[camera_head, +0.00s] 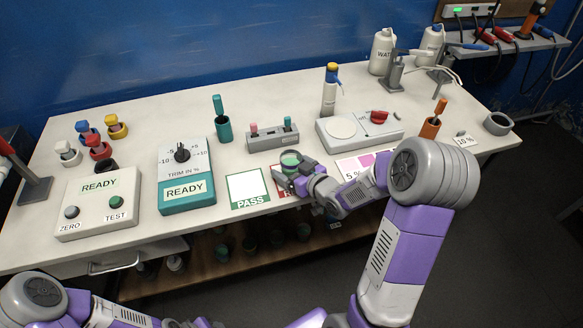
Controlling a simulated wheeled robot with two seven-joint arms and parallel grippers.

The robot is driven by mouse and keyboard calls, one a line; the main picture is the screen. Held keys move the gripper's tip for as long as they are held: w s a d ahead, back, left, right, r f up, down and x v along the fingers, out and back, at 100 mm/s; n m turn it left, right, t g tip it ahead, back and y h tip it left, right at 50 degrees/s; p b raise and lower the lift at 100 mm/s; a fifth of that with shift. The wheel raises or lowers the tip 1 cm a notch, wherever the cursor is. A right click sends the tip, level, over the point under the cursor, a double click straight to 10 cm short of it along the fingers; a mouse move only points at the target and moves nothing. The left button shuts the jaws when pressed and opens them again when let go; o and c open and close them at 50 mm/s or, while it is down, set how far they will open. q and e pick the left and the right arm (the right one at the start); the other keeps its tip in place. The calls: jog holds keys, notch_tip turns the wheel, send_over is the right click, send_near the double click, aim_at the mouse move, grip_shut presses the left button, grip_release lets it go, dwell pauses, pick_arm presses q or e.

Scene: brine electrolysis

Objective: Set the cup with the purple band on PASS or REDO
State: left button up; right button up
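A small cup with a green top or contents (290,158) is between the fingers of my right gripper (289,170), over or just behind the red-edged card. I cannot make out a purple band on it, nor whether the fingers press on it or whether it rests on the table. The white PASS card with a green border (247,186) lies bare at the front edge. The red-edged card (273,188) to its right is mostly hidden by my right gripper, and its word cannot be read. My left arm is at the lower left; its gripper is out of view.
A READY box with ZERO and TEST buttons (98,203) and a trim dial box (185,180) stand to the left. Behind the gripper are a grey switch block (273,138) and a plate device (358,129). A 5 % colour card (352,164) lies to the right.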

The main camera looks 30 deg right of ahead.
jog(key=shift+r+p, duration=0.25)
jog(key=shift+p, duration=0.05)
jog(key=v, duration=0.6)
jog(key=shift+s+d, duration=0.15)
jog(key=shift+s, duration=0.15)
jog(key=shift+b+v, duration=2.7)
jog(key=shift+b, duration=0.65)
